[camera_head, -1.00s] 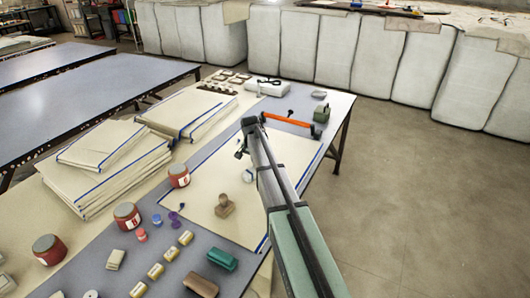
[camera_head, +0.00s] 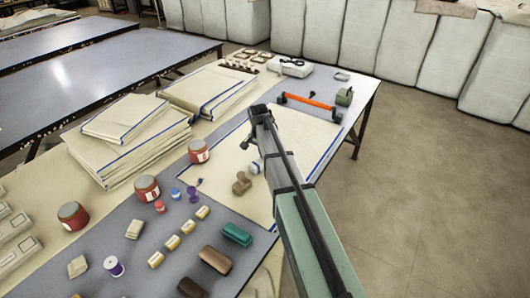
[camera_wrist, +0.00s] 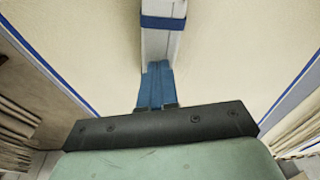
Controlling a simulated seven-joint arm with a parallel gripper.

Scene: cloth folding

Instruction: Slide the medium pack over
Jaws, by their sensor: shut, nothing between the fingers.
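Folded cream cloth packs with blue edges lie on the table. A large stack (camera_head: 130,160) is at the left with a smaller pack (camera_head: 122,118) on top. Another pile of packs (camera_head: 205,88) lies behind it. I cannot tell which pack is the medium one. A wide cream cloth with a blue edge (camera_head: 222,165) lies flat below my arm. In the wrist view, my gripper (camera_wrist: 157,85) has its blue fingers together over cream cloth, with a pale blue-banded piece just past them. In the head view, my arm mostly hides the fingers.
A wooden stamp (camera_head: 241,183) stands on the flat cloth near my arm. Red-labelled jars (camera_head: 147,188), small blocks and spools stand on the near grey surface. An orange-handled bar (camera_head: 310,103) and a green block (camera_head: 344,96) lie at the far right end.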

